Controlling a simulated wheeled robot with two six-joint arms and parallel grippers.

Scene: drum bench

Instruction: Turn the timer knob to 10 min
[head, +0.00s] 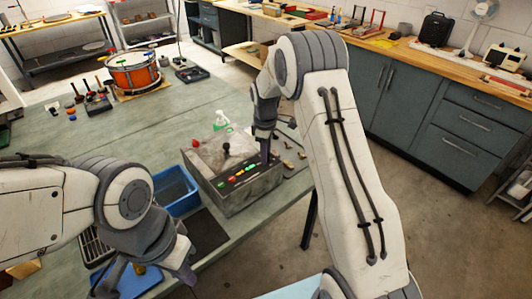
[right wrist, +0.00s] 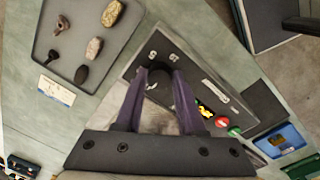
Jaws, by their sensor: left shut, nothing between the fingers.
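The timer knob (right wrist: 158,86) is a dark round knob on a grey panel, with pale printed marks just beyond it; one looks like 10. My right gripper (right wrist: 159,76) has a finger on either side of the knob, and both fingertips seem to touch it. Its pointer cannot be made out. In the head view the knob is hidden behind my right gripper (head: 264,155), which reaches down to the right end of the grey control box (head: 238,200). My left gripper (head: 187,274) is shut and empty, low at the front left, apart from the box.
The box carries a black lever (head: 226,149) and several coloured buttons (head: 236,181). A blue bin (head: 172,192) stands left of it. A grey tray of small parts (right wrist: 88,38) lies close to the panel. A drum (head: 133,72) stands at the back; the bench middle is clear.

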